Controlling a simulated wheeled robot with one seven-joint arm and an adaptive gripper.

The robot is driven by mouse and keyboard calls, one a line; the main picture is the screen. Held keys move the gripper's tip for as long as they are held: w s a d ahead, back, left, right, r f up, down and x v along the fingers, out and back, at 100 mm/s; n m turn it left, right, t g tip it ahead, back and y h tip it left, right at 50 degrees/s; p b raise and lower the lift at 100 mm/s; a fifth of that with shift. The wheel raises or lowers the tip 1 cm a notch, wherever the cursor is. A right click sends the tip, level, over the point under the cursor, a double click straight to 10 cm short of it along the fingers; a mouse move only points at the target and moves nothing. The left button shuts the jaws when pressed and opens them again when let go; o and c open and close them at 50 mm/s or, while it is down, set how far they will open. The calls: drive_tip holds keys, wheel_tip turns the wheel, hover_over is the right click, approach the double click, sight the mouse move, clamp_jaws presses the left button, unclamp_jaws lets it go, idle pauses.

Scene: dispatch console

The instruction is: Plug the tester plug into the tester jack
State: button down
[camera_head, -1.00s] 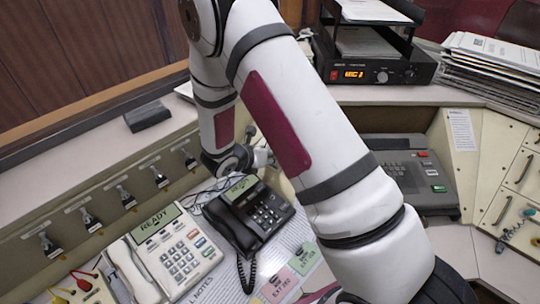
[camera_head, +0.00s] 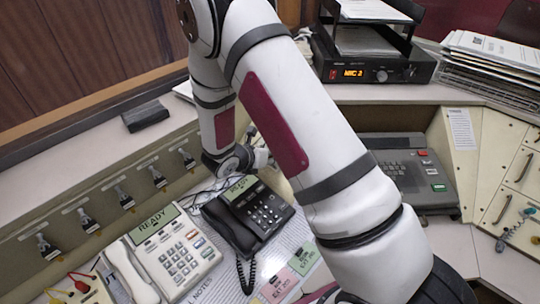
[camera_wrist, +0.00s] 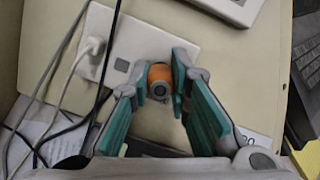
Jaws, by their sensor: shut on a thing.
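In the wrist view my gripper (camera_wrist: 160,88) has its teal fingers closed on both sides of an orange cylindrical plug (camera_wrist: 160,73), with a dark round end facing the camera. I take this as the tester plug. It is held in front of a pale plate (camera_wrist: 142,38) on a cream panel. The plate has a grey square (camera_wrist: 121,66) left of the orange plug. I cannot make out the tester jack for certain; the plug and fingers cover part of the plate. Whether the plug touches the plate is unclear. In the head view my arm mostly hides the gripper.
A white plug (camera_wrist: 93,46) with a cable sits in the plate's left side, and dark cables run beside it. A black desk phone (camera_head: 250,212) and a white phone (camera_head: 172,252) stand near my arm. A grey keypad unit (camera_head: 405,175) is to the right.

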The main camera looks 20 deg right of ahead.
drive_tip(key=shift+d+f, duration=0.15)
idle(0.8)
drive_tip(key=c, duration=0.9)
unclamp_jaws()
drive_tip(key=shift+c, duration=0.2)
drive_tip(key=s+a+r+p, duration=0.1)
drive_tip(key=a+r+p, duration=0.1)
drive_tip(key=a+r, duration=0.2)
drive_tip(key=shift+s+a+r+p, duration=0.2)
drive_tip(key=shift+s+r+p, duration=0.15)
drive_tip(key=shift+r, duration=0.25)
